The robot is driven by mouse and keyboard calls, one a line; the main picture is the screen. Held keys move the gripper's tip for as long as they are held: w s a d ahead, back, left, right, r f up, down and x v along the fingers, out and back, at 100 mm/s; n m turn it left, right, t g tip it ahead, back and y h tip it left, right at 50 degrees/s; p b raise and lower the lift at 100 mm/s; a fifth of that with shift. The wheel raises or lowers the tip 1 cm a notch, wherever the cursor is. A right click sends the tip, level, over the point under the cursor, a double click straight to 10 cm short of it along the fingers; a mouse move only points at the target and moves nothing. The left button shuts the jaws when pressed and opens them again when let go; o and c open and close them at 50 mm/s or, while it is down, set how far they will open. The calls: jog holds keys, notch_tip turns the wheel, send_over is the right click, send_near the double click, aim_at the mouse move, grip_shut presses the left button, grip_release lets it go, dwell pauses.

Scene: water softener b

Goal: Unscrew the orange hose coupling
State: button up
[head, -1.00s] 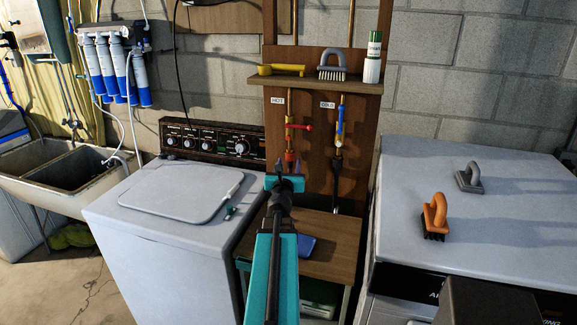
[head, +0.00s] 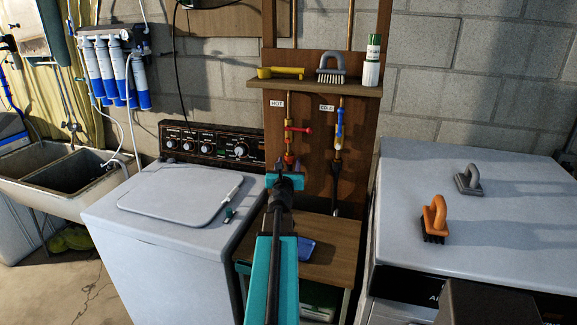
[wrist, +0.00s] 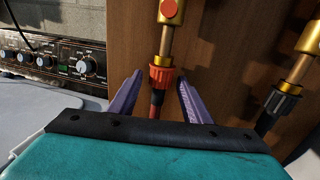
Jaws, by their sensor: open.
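The orange-red hose coupling (wrist: 161,78) is ribbed and sits at the lower end of the brass hot-side pipe, with a dark hose below it. In the head view the coupling (head: 289,157) is small, just above my gripper (head: 284,167). In the wrist view my gripper (wrist: 160,88) is open, its two purple fingers apart. One finger shows on each side of the coupling, with a gap on both sides. Nothing is held. I cannot tell whether the fingertips reach as far as the coupling in depth.
A black coupling (wrist: 283,104) hangs on the cold-side pipe to the right. The wooden back panel (head: 312,190) is behind the pipes. A washer (head: 160,235) stands left, a white-topped appliance (head: 510,185) right.

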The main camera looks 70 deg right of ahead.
jog(key=shift+r, duration=0.1)
jog(key=shift+r+p, duration=0.3)
jog(key=shift+p, duration=0.05)
jog(key=c, duration=1.1)
jog(key=shift+o, duration=0.2)
jog(key=shift+w, duration=0.1)
jog(key=shift+w+m+g, duration=0.1)
jog(key=shift+m+g, duration=0.5)
jog(key=shift+g, duration=0.2)
jog(key=shift+c, duration=0.2)
